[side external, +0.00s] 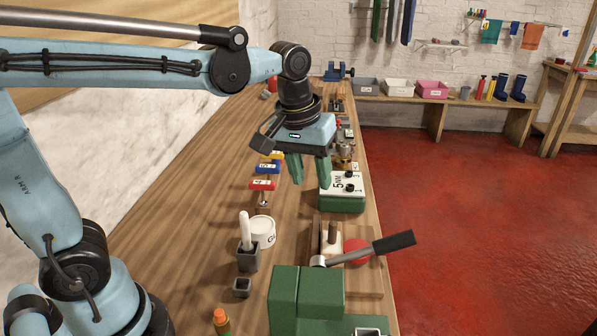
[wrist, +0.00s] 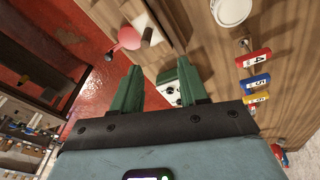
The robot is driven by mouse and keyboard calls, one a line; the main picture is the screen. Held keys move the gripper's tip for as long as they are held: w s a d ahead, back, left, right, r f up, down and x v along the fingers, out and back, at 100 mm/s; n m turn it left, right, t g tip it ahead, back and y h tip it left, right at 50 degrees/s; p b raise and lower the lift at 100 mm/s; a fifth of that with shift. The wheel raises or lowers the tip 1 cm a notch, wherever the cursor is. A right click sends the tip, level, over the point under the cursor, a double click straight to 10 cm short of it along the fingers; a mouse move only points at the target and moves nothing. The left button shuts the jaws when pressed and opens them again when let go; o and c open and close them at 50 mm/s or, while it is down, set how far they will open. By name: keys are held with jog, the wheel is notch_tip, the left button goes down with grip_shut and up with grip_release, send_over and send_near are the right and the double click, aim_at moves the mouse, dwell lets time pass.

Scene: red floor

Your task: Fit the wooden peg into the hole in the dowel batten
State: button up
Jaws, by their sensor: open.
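A brown peg-like cylinder (side external: 332,231) stands upright at a pale wooden block (side external: 331,246) beside the lever clamp. I cannot tell whether it sits in a hole or just rests there. In the wrist view the cylinder (wrist: 148,37) shows near the top, beside a red disc. A wooden strip runs under the pale block; I take these parts for the dowel batten, but no hole is clearly visible. My gripper (side external: 311,180) is open and empty above the bench, beyond the cylinder and beside the green box. In the wrist view my gripper's (wrist: 158,72) green fingers are spread apart.
The green box (side external: 342,200) with a white top stands close to my fingers. A clamp lever with black handle (side external: 393,242) juts over the bench's right edge. Left stand a white tub (side external: 262,232), a white stick in a grey holder (side external: 247,257) and coloured tags (side external: 262,184).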

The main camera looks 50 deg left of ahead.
jog(key=s+a+f+m+t, duration=0.4)
jog(key=s, duration=0.3)
jog(key=shift+s+f+m+t, duration=0.15)
jog(key=shift+f+m+t, duration=0.15)
jog(key=shift+m+t, duration=0.1)
dwell(1.0)
